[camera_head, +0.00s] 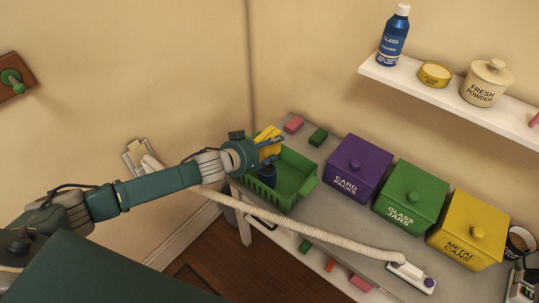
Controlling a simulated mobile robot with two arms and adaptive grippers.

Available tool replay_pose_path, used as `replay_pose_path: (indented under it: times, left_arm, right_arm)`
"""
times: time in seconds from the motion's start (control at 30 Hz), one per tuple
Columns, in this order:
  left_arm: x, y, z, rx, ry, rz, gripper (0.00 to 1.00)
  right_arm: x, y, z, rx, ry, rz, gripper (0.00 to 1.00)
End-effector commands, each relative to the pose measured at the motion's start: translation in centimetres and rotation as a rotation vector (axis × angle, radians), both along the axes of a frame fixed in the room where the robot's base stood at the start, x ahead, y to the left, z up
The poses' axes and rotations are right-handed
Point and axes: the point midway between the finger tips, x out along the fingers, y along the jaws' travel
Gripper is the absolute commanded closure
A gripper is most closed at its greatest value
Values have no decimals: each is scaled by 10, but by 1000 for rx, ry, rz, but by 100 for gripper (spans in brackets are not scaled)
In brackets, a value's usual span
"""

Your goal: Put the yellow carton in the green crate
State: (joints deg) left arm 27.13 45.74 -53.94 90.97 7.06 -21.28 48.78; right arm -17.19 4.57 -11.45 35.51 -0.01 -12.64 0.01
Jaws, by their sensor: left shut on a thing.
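The yellow carton (267,134) is held at the tip of my left gripper (272,150), which is shut on it. Gripper and carton show over the back left part of the green crate (301,191); part of the carton is hidden by the gripper. The green crate stands at the left end of the grey table, open at the top. A dark blue cylinder (267,176) shows at the crate's left side, below the gripper. My right gripper is not in view.
Purple (353,174), green (408,201) and yellow (468,237) lidded bins stand right of the crate. A pink block (293,125) and dark green block (318,137) lie behind it. A pale hose (300,226) crosses in front. A shelf (440,93) hangs above.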

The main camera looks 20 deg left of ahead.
Motion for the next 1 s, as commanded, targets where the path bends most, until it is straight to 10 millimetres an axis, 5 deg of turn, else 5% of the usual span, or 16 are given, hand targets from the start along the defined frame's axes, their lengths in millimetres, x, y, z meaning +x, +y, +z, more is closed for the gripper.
replay_pose_path:
  times: [0.43, 1.0]
  left_arm:
    - [1, 0, -49, -2, -1, 2, 68]
    - [0, 0, -60, -1, -1, 0, 68]
  right_arm:
    - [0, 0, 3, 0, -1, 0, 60]
    - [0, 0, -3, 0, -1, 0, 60]
